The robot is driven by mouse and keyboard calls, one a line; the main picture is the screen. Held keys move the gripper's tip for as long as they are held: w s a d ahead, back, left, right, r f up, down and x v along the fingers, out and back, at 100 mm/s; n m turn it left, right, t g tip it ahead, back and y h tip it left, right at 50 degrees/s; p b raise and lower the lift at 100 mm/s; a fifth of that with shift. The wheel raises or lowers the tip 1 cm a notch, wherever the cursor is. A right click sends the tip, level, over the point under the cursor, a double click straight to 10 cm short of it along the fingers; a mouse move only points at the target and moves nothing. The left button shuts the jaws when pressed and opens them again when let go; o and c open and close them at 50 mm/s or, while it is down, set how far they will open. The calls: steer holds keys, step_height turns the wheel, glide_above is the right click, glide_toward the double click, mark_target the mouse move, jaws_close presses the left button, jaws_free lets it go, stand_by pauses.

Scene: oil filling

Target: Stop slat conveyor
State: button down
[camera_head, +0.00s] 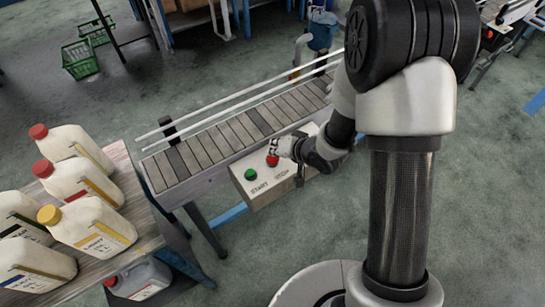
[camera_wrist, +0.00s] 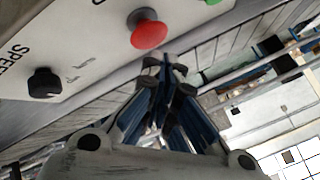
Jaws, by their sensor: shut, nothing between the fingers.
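The slat conveyor (camera_head: 215,143) runs diagonally across the head view, with grey slats and a few darker ones. A light control box (camera_head: 262,196) is at its front side, with a green START button (camera_head: 251,174) and a red STOP button (camera_head: 272,160). My gripper (camera_head: 276,147) is shut and empty beside the red button. In the wrist view, the shut fingertips (camera_wrist: 166,66) appear just below the red mushroom button (camera_wrist: 149,31). I cannot tell whether they touch it. Whether the slats are moving cannot be told.
A black speed knob (camera_wrist: 44,83) is on the same panel. White guide rails (camera_head: 230,100) run along the conveyor's far side. A wooden table (camera_head: 143,215) at left holds several capped jugs (camera_head: 92,230). Green baskets (camera_head: 80,58) lie on the floor at the back left.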

mark_target(275, 157)
steer(key=shift+f, duration=0.45)
steer(key=shift+f+b, duration=0.55)
stand_by(0.6)
steer(key=shift+r, duration=0.1)
steer(key=shift+r+p, duration=0.9)
steer(key=shift+p, duration=0.05)
steer(key=shift+r, duration=0.1)
step_height(275, 157, up, 5)
steer(key=p, duration=0.4)
steer(key=shift+p, duration=0.4)
